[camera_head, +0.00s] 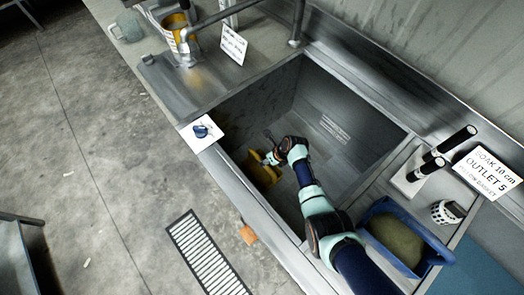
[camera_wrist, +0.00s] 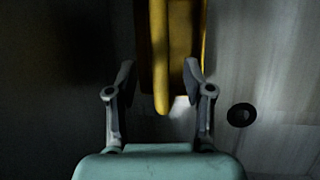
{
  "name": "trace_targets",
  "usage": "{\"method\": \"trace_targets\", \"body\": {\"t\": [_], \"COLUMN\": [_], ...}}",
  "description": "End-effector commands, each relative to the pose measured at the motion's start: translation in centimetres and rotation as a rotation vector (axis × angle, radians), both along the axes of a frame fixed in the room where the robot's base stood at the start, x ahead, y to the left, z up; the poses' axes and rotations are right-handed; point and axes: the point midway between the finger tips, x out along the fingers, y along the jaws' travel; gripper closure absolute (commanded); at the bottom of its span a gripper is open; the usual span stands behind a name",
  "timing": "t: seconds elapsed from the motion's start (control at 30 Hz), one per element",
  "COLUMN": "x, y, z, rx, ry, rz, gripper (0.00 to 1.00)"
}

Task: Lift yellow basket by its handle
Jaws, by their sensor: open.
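The yellow basket (camera_head: 262,171) sits low in the steel sink, close to its left wall, partly hidden by my arm. In the wrist view a long yellow part of it (camera_wrist: 178,42) comes down from the top edge. Its rounded lower end lies between my fingers. I cannot tell for sure whether this part is the handle. My gripper (camera_wrist: 160,80) is open, one finger on each side of the yellow part, with no clear grip on it. In the head view my gripper (camera_head: 268,157) is down in the sink at the basket.
The sink (camera_head: 350,97) has high walls around my arm. A dark round hole (camera_wrist: 241,115) shows in the wrist view. A blue bin (camera_head: 436,246), black-handled items (camera_head: 440,150) and a sign (camera_head: 488,172) stand at the right. A white card (camera_head: 201,133) lies on the left rim.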

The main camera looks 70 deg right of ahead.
Motion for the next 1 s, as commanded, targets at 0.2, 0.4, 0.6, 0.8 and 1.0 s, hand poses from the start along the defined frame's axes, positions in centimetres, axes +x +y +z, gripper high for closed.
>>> {"method": "trace_targets", "body": {"t": [0.2,0.4,0.6,0.8,1.0], "x": [0.8,2.4,2.6,2.6,2.6], "y": [-0.1,-0.2,-0.3,-0.3,-0.3], "z": [-2.0,-5.1,-5.2,-5.2,-5.4], "rx": [0.0,0.0,0.0,0.0,0.0], "ry": [0.0,0.0,-0.001,-0.001,0.0], "rz": [0.001,0.001,0.0,0.0,0.0], "gripper": [0.48,0.48,0.48,0.48,0.48]}}
